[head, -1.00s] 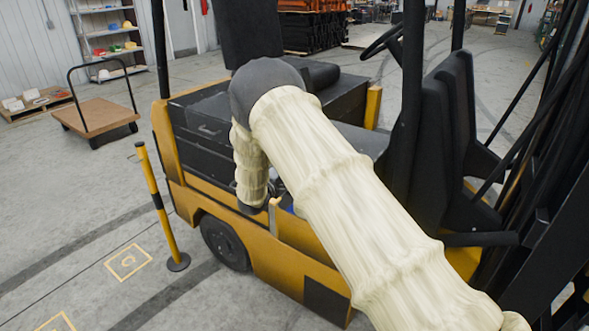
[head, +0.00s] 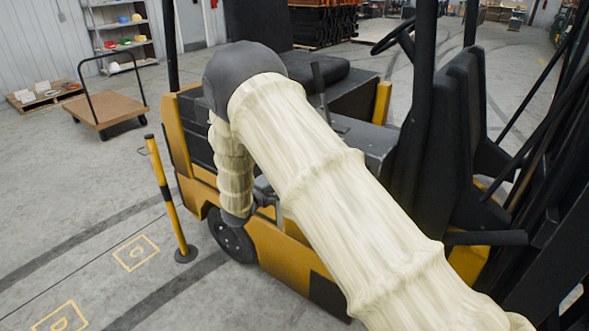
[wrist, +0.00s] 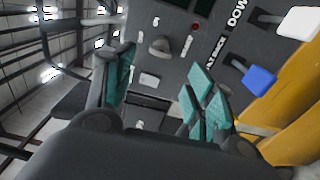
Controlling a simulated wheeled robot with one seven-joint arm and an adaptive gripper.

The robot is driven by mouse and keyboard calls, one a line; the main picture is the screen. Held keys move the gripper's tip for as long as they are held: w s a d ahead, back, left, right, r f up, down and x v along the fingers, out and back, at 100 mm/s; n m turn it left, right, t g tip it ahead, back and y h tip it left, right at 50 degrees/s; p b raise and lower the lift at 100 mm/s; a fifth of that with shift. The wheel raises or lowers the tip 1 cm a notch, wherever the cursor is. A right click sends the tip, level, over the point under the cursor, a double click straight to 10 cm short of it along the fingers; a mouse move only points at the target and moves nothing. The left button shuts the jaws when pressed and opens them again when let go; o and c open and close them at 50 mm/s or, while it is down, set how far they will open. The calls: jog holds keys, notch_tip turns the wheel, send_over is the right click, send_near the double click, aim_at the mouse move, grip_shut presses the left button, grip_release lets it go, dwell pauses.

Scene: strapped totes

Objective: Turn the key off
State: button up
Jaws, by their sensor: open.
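In the wrist view a dark grey control panel (wrist: 205,50) fills the upper middle. A rounded grey knob (wrist: 160,46) stands out from it between small white markings; it looks like the key or its switch, but I cannot tell its setting. My gripper (wrist: 160,92) is open, its teal-padded fingers apart on both sides of the picture's middle. The knob shows beyond the fingertips, between them and apart from them. No object shows held. In the head view my gripper (head: 265,192) is small, beside the yellow and black forklift (head: 278,250), partly hidden by my arm. The key is hidden there.
A red light (wrist: 195,26), a blue lever knob (wrist: 259,80) and a white lever knob (wrist: 298,22) are on the panel's right side. A striped post (head: 168,198) and a flat cart (head: 107,105) stand left of the forklift. The floor at left is mostly clear.

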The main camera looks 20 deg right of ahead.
jog(key=shift+v, duration=1.45)
jog(key=s+d+f+m+g+y+b, duration=0.1)
jog(key=s+d+f+y, duration=0.15)
jog(key=s+f, duration=0.55)
jog(key=s+d+f+y+b, duration=0.1)
jog(key=s+d+f+y, duration=0.3)
jog(key=f, duration=0.7)
jog(key=s+f+m+g+y+b, duration=0.1)
jog(key=s+f+y, duration=0.1)
jog(key=s+f, duration=0.65)
jog(key=s+f+m+g+y, duration=0.2)
jog(key=s+f, duration=0.3)
jog(key=s, duration=0.8)
jog(key=s+f+m+g+y+b, duration=0.1)
jog(key=s+f+g, duration=0.3)
jog(key=s, duration=0.9)
jog(key=shift+a+f+m+y, duration=0.3)
jog(key=shift+f+m+y, duration=0.4)
jog(key=shift+y, duration=0.05)
jog(key=s+g, duration=0.1)
jog(key=s, duration=0.2)
jog(key=s+m+g+y, duration=0.1)
jog(key=s, duration=0.2)
jog(key=s+a+g, duration=0.1)
jog(key=s, duration=0.3)
jog(key=shift+s+a+r+m+b, duration=0.1)
jog(key=shift+r+m+b, duration=0.2)
jog(key=shift+m, duration=0.1)
jog(key=shift+c, duration=0.4)
